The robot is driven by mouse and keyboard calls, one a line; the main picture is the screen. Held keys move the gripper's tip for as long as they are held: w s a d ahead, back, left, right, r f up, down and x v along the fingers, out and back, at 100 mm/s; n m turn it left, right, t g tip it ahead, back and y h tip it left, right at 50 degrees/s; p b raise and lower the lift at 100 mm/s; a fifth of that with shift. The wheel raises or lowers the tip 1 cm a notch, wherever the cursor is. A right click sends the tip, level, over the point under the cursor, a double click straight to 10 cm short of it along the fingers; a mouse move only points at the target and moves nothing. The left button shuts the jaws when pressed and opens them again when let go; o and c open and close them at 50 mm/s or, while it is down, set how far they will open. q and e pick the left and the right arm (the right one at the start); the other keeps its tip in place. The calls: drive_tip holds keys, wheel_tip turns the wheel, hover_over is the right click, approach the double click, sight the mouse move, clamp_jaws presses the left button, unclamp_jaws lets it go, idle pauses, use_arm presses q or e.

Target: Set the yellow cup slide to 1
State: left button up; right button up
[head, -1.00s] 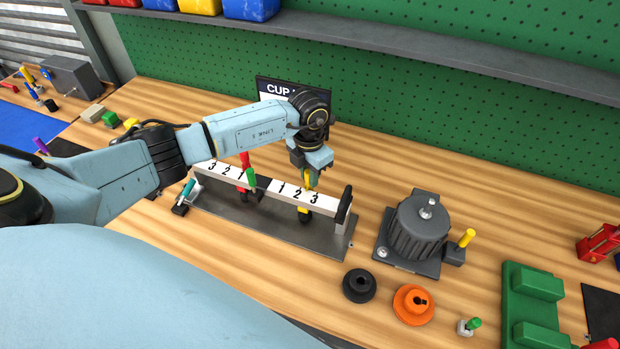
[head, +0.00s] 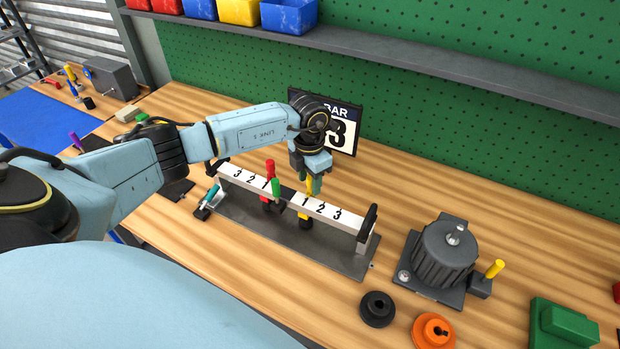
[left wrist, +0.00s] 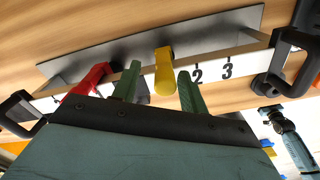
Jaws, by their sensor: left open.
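The yellow cup slide (head: 305,221) sits on the white numbered bar (head: 339,223), about at the 1 of the right-hand scale. My left gripper (head: 313,184) is over the bar there, pointing down. In the left wrist view its fingers (left wrist: 160,90) are open, one on each side of the yellow slide's handle (left wrist: 164,72), with small gaps. The 2 and 3 show to the right of the fingers; the 1 is hidden in that view.
A dark sign (head: 345,128) reading "BAR" and 3, partly hidden, stands behind. A grey ribbed machine (head: 446,252) and black (head: 377,308) and orange (head: 433,331) round parts lie right.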

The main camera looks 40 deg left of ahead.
use_arm(q)
wheel_tip(320, 180, up, 14)
drive_tip(key=b, duration=0.1)
drive_tip(key=shift+f, duration=0.25)
idle(0.6)
